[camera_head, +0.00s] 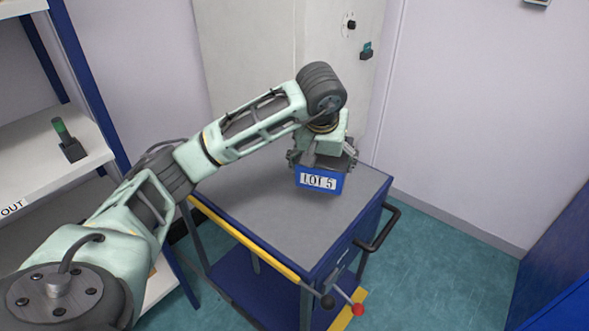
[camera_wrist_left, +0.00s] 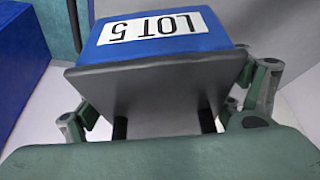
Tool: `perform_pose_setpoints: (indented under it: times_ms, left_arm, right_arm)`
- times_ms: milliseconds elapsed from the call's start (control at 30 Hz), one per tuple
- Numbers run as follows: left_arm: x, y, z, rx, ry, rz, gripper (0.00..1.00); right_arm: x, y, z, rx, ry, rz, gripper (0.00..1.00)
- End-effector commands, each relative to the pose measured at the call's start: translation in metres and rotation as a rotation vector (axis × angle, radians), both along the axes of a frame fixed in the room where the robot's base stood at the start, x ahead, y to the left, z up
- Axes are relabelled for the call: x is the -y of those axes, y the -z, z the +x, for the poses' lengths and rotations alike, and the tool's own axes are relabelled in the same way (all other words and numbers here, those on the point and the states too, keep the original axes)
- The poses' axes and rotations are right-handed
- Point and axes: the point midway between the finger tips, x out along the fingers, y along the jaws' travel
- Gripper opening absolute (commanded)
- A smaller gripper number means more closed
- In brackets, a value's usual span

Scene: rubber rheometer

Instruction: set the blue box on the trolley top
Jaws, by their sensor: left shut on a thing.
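The blue box (camera_head: 319,180) has a white label reading "LOT 5". My left gripper (camera_head: 322,160) is shut on it from above, over the right part of the trolley's grey top (camera_head: 262,192). I cannot tell whether the box touches the top or hangs just above it. In the left wrist view the blue box (camera_wrist_left: 165,35) sits between the fingers of the left gripper (camera_wrist_left: 168,105), with its label showing. The far side of the box is hidden. My right gripper is in neither view.
The trolley has a yellow front edge strip, a black handle (camera_head: 378,230) at right and a lever with a red knob (camera_head: 358,309). A white shelf (camera_head: 45,165) with a small green-topped device (camera_head: 68,140) stands at left. The rest of the trolley top is clear.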

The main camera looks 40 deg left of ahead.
Motion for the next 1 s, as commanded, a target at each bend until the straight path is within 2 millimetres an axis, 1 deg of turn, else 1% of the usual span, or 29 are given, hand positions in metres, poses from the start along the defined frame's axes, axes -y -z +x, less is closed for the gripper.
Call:
perform_pose_setpoints:
  times_ms: [33,200,300,400,500,600,833,1000]
  left_arm:
    - [-0.013,0.005,0.002,0.000,-0.008,0.000,0.33]
    - [-0.048,0.026,0.009,0.000,-0.007,0.000,0.33]
    - [-0.065,0.036,0.012,0.002,-0.005,0.000,0.33]
    - [-0.077,0.044,0.016,0.003,-0.002,-0.001,0.33]
    - [-0.084,0.048,0.017,0.005,-0.003,0.000,0.33]
    - [-0.085,0.053,0.018,0.004,-0.001,0.000,0.33]
    - [-0.084,0.083,0.017,0.002,-0.001,-0.001,0.33]
    - [-0.085,0.089,0.018,0.007,-0.001,0.001,0.33]
  right_arm:
    - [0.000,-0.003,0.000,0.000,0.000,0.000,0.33]
    - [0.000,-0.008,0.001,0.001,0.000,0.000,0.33]
    - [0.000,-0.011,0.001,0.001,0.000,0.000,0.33]
    - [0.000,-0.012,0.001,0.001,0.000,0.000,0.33]
    - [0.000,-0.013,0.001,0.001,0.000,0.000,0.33]
    - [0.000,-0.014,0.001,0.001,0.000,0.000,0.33]
    - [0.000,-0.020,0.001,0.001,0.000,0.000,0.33]
    - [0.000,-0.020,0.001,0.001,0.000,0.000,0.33]
